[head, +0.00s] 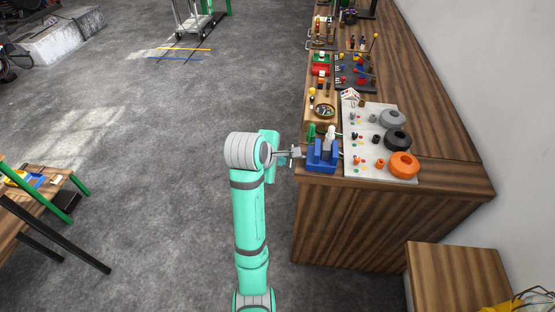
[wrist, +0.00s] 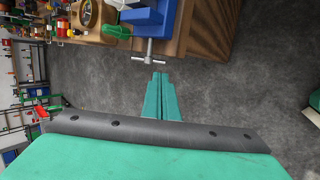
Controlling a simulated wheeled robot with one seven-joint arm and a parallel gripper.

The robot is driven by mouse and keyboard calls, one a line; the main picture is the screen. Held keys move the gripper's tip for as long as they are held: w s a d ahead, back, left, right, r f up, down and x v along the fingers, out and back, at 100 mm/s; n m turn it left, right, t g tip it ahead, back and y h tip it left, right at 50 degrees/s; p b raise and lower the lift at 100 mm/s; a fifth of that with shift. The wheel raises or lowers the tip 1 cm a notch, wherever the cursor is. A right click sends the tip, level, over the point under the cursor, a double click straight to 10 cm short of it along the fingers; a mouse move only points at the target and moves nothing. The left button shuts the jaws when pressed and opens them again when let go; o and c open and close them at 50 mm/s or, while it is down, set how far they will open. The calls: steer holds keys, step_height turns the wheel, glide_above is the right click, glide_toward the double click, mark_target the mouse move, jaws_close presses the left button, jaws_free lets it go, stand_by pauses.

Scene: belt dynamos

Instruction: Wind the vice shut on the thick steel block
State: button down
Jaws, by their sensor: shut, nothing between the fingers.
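The blue vice (head: 321,160) stands at the near left corner of the wooden bench, and its body (wrist: 152,18) shows at the top of the wrist view. Its screw with a grey T-bar handle (wrist: 149,59) sticks out past the bench edge towards me. A grey block-like piece (head: 327,147) shows at the vice jaws; I cannot tell whether it is gripped or loose. My gripper (wrist: 160,75) is shut and empty, its green fingertips just short of the handle, pointing at it. In the wrist view a small gap seems to separate them.
A pale board (head: 384,172) beside the vice carries small parts and orange, black and grey rings. A green part (head: 311,131) lies close behind the vice. Trays and tools line the bench further back. The floor (head: 160,200) left of my arm is clear.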

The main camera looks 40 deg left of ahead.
mark_target(291, 164)
steer(key=x, duration=0.9)
steer(key=shift+f, duration=0.15)
steer(key=shift+w, duration=0.15)
steer(key=shift+d+f, duration=0.1)
steer(key=shift+t, duration=0.3)
steer(key=shift+f, duration=0.1)
